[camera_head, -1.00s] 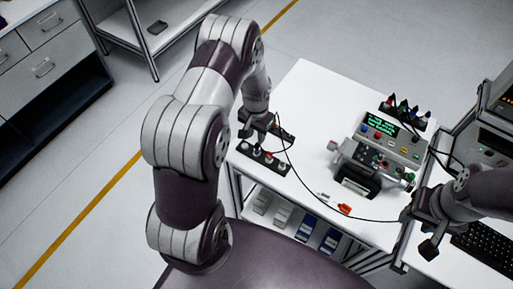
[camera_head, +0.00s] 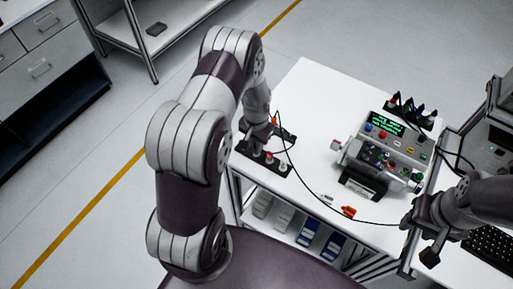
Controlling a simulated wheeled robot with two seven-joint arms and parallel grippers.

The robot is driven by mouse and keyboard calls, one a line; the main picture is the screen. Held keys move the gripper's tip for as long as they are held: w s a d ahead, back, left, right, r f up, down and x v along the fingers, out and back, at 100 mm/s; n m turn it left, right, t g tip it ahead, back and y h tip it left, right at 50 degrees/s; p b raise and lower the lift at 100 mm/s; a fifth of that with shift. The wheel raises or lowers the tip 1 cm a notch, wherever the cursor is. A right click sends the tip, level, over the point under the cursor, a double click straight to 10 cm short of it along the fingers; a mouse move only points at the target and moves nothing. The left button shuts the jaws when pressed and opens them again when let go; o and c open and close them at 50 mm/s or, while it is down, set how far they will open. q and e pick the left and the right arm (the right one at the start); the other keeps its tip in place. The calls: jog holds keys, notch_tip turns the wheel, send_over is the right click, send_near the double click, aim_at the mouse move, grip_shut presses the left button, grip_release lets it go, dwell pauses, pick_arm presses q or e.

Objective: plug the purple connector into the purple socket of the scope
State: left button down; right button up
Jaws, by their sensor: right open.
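The scope (camera_head: 403,145) is a grey box with a green-lettered screen and several coloured sockets, on the white table at right of centre. I cannot make out which socket is purple. Several coloured connectors stand in a dark rack (camera_head: 426,121) behind the scope; I cannot pick out a purple one. My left gripper (camera_head: 262,140) points down over the black holder (camera_head: 262,157) at the table's left end; its fingers are too small and dark to read. My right gripper (camera_head: 424,238) is open at the table's right front edge, away from the scope.
A thin black cable (camera_head: 318,193) loops from near my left gripper across the table toward my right gripper. An orange piece (camera_head: 349,211) lies near the front edge. A keyboard (camera_head: 490,243) is on the bench at right. The table's back left is clear.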

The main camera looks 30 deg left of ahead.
dwell(0.4)
pick_arm(q)
jog(key=shift+r+p, duration=2.25)
jog(key=shift+r, duration=0.55)
jog(key=shift+f, duration=0.1)
